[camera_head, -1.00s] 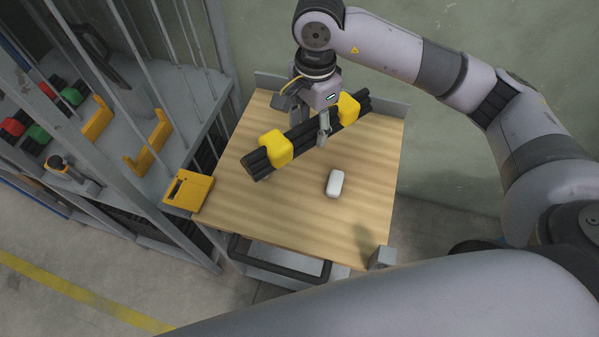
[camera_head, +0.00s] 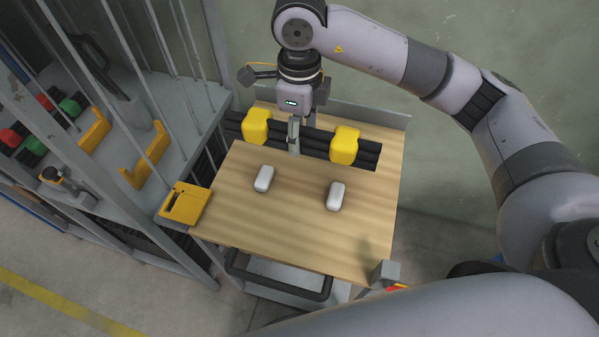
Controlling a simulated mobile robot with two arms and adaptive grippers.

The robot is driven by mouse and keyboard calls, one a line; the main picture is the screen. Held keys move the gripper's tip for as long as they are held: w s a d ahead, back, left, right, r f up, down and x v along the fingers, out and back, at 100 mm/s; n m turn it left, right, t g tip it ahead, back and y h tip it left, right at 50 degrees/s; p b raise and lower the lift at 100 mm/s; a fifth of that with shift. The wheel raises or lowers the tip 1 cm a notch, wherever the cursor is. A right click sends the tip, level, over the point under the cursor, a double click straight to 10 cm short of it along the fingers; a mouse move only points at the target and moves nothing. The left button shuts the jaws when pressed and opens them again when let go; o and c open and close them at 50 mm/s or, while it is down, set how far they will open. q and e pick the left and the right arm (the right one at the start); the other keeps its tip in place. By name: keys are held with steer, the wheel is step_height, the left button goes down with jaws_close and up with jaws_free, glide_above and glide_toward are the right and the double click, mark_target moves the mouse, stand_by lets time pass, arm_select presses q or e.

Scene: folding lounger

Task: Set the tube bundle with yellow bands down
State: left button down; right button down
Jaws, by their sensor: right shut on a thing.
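The tube bundle (camera_head: 315,141) is a row of black tubes with two yellow bands, one on the left (camera_head: 256,126) and one on the right (camera_head: 345,145). It lies across the back of the wooden cart top (camera_head: 290,225), its left end reaching past the top's left edge. My right gripper (camera_head: 294,138) comes from above and is shut on the bundle between the bands. I cannot tell whether the bundle touches the wood. Of my left arm no gripper shows.
Two white rounded blocks (camera_head: 264,179) and (camera_head: 336,196) stand on the cart top in front of the bundle. A yellow box (camera_head: 185,204) sits at the cart's left edge. A grey shelf with yellow brackets (camera_head: 145,155) stands close on the left. The front of the top is clear.

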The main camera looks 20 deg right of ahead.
step_height(320, 180, down, 14)
steer(key=shift+f+p, duration=0.2)
steer(key=shift+p, duration=0.95)
steer(key=shift+f+b, duration=0.45)
steer(key=shift+b, duration=0.1)
steer(key=c, duration=0.8)
jaws_free()
steer(key=shift+o, duration=0.2)
steer(key=shift+r+p, duration=0.3)
steer(key=shift+p, duration=0.05)
steer(key=shift+r+p, duration=0.4)
steer(key=shift+p, duration=0.05)
step_height(320, 180, up, 12)
steer(key=shift+f+b, duration=0.2)
steer(key=shift+b, duration=1.05)
